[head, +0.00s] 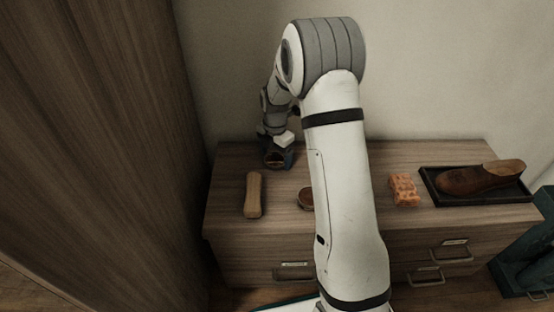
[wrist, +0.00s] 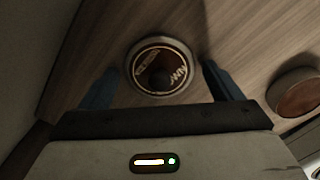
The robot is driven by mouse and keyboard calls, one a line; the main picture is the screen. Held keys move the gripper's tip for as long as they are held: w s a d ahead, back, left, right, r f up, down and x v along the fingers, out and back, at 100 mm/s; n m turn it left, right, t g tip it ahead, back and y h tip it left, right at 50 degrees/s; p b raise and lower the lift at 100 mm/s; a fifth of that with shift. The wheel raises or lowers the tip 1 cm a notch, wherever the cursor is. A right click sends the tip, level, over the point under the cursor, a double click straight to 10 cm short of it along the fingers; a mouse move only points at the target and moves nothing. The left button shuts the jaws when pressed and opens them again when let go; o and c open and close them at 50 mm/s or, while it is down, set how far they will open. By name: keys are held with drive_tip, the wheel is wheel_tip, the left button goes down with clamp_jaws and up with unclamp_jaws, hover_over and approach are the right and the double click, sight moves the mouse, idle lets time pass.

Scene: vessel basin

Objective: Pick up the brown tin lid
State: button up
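The brown tin lid (wrist: 150,62) is a round, dark brown disc with a pale metal rim and light lettering. It lies on the wooden cabinet top in the wrist view, with a dark round patch at its middle. My gripper (wrist: 161,72) is open, with one blue finger on each side of the lid and clear gaps to both. In the head view my gripper (head: 278,158) is low over the back left of the cabinet top, where a small brown part of the lid shows. Whether the fingers reach down to its rim cannot be told.
A second round brown thing (wrist: 299,97) lies to the right, partly behind my arm in the head view (head: 305,197). A wooden block or brush (head: 253,195) lies front left. An orange sponge-like block (head: 404,190) and a dark tray (head: 432,186) with a brown shoe form (head: 480,178) are right.

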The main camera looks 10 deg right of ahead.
drive_tip(key=c, duration=0.6)
drive_tip(key=shift+r, duration=0.15)
